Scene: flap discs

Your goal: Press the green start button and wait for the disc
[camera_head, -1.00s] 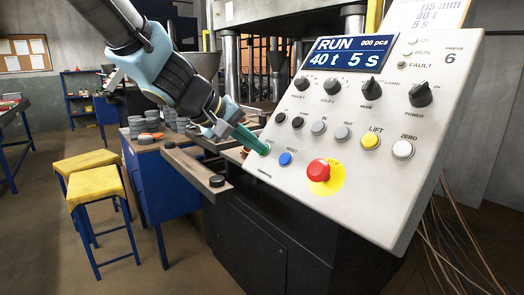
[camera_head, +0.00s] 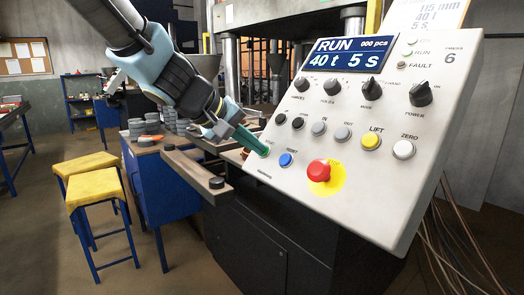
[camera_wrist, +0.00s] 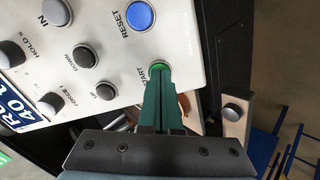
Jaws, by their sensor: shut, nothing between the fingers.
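The green start button (camera_wrist: 158,67) is at the panel's edge in the wrist view, labelled START and partly hidden by my fingertips. My gripper (camera_wrist: 160,80) is shut and empty, its green fingers pointing at the button. The tips overlap the button in the picture; I cannot tell how firmly they touch. In the head view my gripper (camera_head: 266,152) reaches the left edge of the control panel (camera_head: 350,195) and covers the button. The display (camera_head: 350,55) reads RUN, 000 pcs, 40 t, 5 s. No finished disc can be made out.
The blue reset button (camera_head: 286,159) is close to my fingertips. The red emergency stop (camera_head: 319,171) sits lower right on the panel. A rail (camera_head: 195,168) with a dark disc on its end, a blue cabinet (camera_head: 165,190) with stacked discs and yellow stools (camera_head: 97,187) stand left.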

